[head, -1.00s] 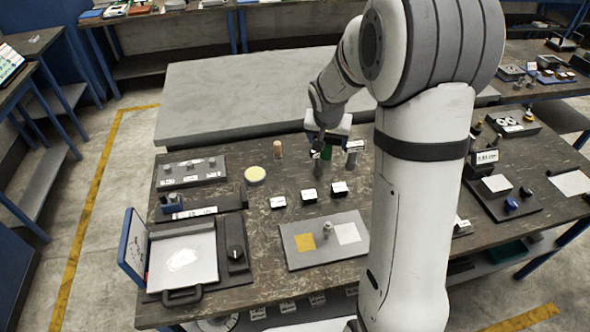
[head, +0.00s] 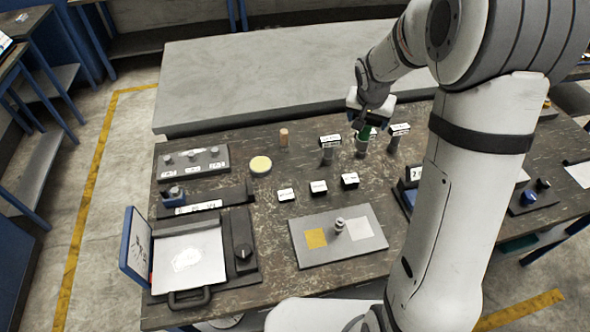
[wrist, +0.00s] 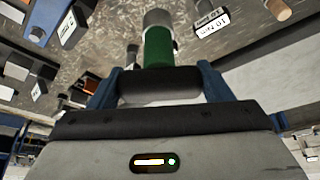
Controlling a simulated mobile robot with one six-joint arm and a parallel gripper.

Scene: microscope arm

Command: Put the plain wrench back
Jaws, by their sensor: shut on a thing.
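My gripper (head: 370,108) is shut on a green-handled tool (head: 366,132), probably the plain wrench, at the back of the table. The tool stands roughly upright at the middle of three grey holders (head: 361,149). Whether it sits inside that holder or just above it I cannot tell. In the wrist view the green handle (wrist: 158,47) hangs between the fingers, with a grey part beyond it. The left holder (head: 328,155) and right holder (head: 394,145) stand on either side, with labels at their tops.
A wooden peg (head: 284,138) and a yellow-topped round dish (head: 260,165) stand to the left. Small label blocks (head: 318,188) lie in front. A grey plate (head: 343,252) with a small metal piece (head: 339,226) is nearer. A large grey slab (head: 260,75) lies behind.

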